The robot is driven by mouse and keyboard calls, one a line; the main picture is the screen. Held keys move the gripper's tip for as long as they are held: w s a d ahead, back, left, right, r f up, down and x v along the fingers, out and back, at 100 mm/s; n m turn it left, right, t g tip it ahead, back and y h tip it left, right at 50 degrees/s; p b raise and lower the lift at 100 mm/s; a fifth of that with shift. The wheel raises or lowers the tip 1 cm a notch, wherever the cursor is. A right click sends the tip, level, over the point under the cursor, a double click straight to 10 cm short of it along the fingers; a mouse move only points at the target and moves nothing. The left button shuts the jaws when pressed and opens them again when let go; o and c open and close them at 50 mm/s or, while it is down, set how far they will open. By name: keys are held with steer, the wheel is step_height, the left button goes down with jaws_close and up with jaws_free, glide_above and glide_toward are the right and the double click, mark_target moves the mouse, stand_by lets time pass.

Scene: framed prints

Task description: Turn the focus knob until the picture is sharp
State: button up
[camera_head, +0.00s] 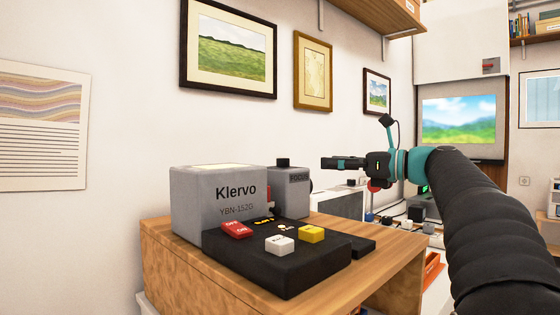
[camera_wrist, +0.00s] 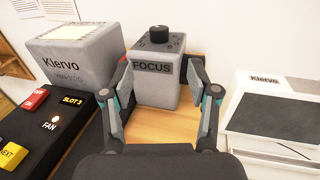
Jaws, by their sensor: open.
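The focus knob (camera_head: 283,162) is a black cylinder on top of a grey block labelled FOCUS (camera_head: 291,191). In the wrist view the knob (camera_wrist: 159,37) stands upright on the grey FOCUS block (camera_wrist: 152,82), ahead of and between my fingers. My gripper (camera_head: 328,163) is open and empty, just right of the knob in the head view; it also shows in the wrist view (camera_wrist: 163,85). I see no contact with the knob. The picture on the screen (camera_head: 458,121) shows a green field and blue sky and looks blurred.
The grey Klervo projector (camera_head: 214,204) stands left of the FOCUS block. A black panel (camera_head: 290,262) with red, white and yellow buttons lies in front on the wooden table (camera_head: 395,262). A white Klervo device (camera_wrist: 270,118) is at the right. Framed prints hang on the wall.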

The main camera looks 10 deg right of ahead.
mark_target(283, 160)
steer(key=x, duration=1.3)
steer(key=shift+w+a, duration=0.25)
steer(key=shift+a, duration=0.1)
jaws_close()
